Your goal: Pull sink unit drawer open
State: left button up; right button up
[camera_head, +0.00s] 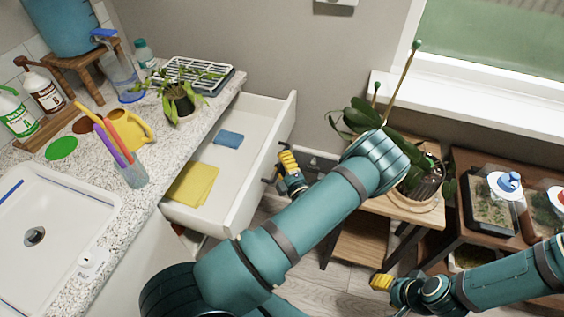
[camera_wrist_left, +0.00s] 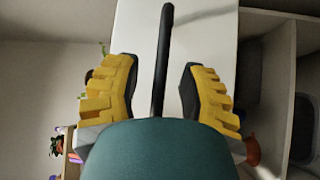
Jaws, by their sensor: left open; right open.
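The white sink unit drawer (camera_head: 247,195) stands pulled out from under the speckled counter. A yellow cloth (camera_head: 193,184) and a blue cloth or sponge (camera_head: 229,139) lie inside it. In the left wrist view the dark bar handle (camera_wrist_left: 162,50) runs between the two yellow fingers of my left gripper (camera_wrist_left: 160,75), with a gap on each side. In the head view my left gripper (camera_head: 289,162) is at the drawer's front, open. My right gripper (camera_head: 381,283) is open and empty, low over the floor, away from the drawer. My left arm hides part of the floor.
The counter (camera_head: 152,180) holds a sink (camera_head: 50,240), a potted plant (camera_head: 180,100), a yellow watering can (camera_head: 133,128) and several bottles. A wooden plant stand (camera_head: 360,245) and a shelf with trays are at the right, near my arms.

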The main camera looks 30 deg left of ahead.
pick_arm(q)
jog(key=shift+w+a, duration=0.1)
jog(key=shift+a, duration=0.05)
grip_shut()
jog(key=d, duration=0.2)
jog(key=w+d, duration=0.1)
jog(key=d, duration=0.1)
jog(key=shift+d+r, duration=0.1)
jog(key=shift+d, duration=0.25)
grip_release()
